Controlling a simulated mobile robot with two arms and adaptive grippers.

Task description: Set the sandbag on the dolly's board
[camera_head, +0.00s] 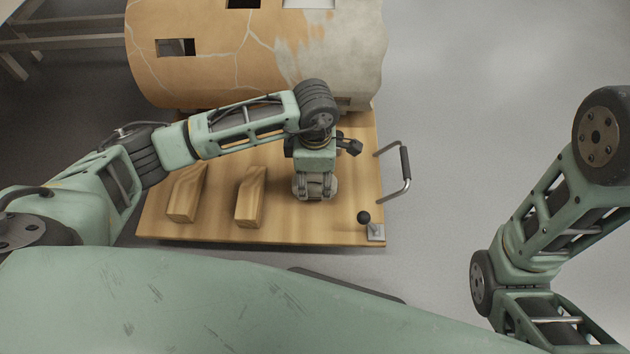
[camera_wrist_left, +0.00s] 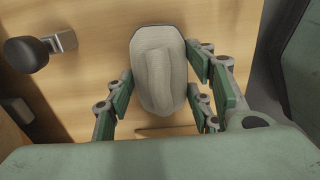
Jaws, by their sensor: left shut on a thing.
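In the head view the left gripper (camera_head: 315,188) points down over the right part of the dolly's wooden board (camera_head: 210,226), shut on the sandbag (camera_head: 316,194), which is mostly hidden by the fingers. I cannot tell whether the bag touches the board. My right arm shows at the right of the head view, but its gripper is out of view.
Two wooden wedge blocks (camera_head: 187,193) (camera_head: 250,196) stand on the board left of the sandbag. A black-knobbed lever (camera_head: 365,218) is at the board's front right corner, and a handle (camera_head: 406,165) juts from its right edge. A large cracked vessel (camera_head: 250,55) stands behind.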

